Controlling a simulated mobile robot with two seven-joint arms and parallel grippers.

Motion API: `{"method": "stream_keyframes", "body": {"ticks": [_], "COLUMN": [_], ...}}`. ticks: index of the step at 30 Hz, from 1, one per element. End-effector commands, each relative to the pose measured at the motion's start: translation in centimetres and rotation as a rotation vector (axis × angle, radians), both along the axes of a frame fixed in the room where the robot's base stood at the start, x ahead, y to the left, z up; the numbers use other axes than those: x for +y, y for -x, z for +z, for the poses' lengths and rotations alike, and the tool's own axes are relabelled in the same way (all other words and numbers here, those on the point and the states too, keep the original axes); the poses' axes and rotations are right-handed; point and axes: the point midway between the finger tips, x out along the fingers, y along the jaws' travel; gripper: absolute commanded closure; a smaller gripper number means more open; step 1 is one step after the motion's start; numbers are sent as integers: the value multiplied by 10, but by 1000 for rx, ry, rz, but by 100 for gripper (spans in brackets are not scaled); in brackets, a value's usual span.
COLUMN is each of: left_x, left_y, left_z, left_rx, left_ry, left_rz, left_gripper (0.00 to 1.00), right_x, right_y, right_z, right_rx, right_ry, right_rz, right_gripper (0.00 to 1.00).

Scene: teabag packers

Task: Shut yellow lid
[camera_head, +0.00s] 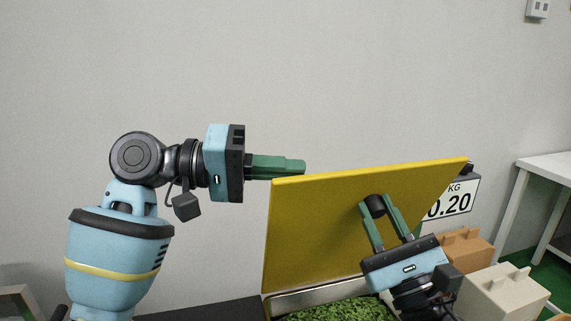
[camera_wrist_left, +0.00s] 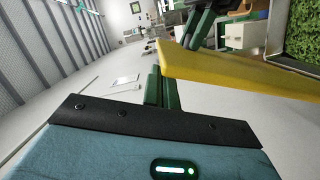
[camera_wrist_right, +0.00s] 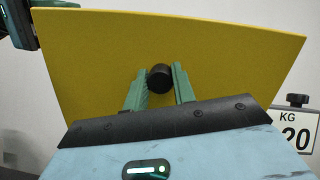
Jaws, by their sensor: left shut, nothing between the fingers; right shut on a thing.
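The yellow lid (camera_head: 320,225) stands raised, tilted up above a container of green leaves (camera_head: 335,311). A black round knob (camera_head: 376,204) sits on the lid's face. My right gripper (camera_head: 379,207) is shut on this knob, which also shows in the right wrist view (camera_wrist_right: 160,78). My left gripper (camera_head: 303,167) is shut and empty, with its fingertips near the lid's upper left corner. In the left wrist view the lid's edge (camera_wrist_left: 235,75) lies close beside the left fingers (camera_wrist_left: 160,50); I cannot tell whether they touch.
A scale display (camera_head: 458,197) reading KG stands behind the lid's right side. A brown box (camera_head: 467,248) and a cream box (camera_head: 505,294) stand at the lower right. A white table (camera_head: 546,171) is at the far right. Space above the lid is clear.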

Motion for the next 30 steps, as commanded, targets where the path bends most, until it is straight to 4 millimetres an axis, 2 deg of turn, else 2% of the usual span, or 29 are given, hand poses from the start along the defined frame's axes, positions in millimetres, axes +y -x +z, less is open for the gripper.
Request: {"method": "stream_keyframes", "body": {"ticks": [1, 7, 8, 12, 23, 30], "left_x": [-9, -10, -10, -10, -10, -9], "left_y": [15, 16, 16, 16, 16, 15], "left_z": [-6, -6, -6, -6, -6, -6], "left_rx": [0, 1, 1, 1, 0, 1], "left_ry": [-24, -23, -23, -23, -23, -23], "left_rz": [-56, -58, -58, -58, -58, -56], "left_gripper": [100, 100, 100, 100, 100, 100], "right_x": [-4, -5, -6, -7, -8, -13], "right_y": [-5, -6, -6, -6, -3, 19], "right_z": [2, 3, 3, 4, 1, -17], "right_rx": [4, 2, 3, 2, 3, 7], "right_ry": [-9, -12, -12, -15, -14, -13], "right_rz": [-10, -12, -12, -14, -14, -12], "right_gripper": [100, 100, 71, 53, 52, 52]}}
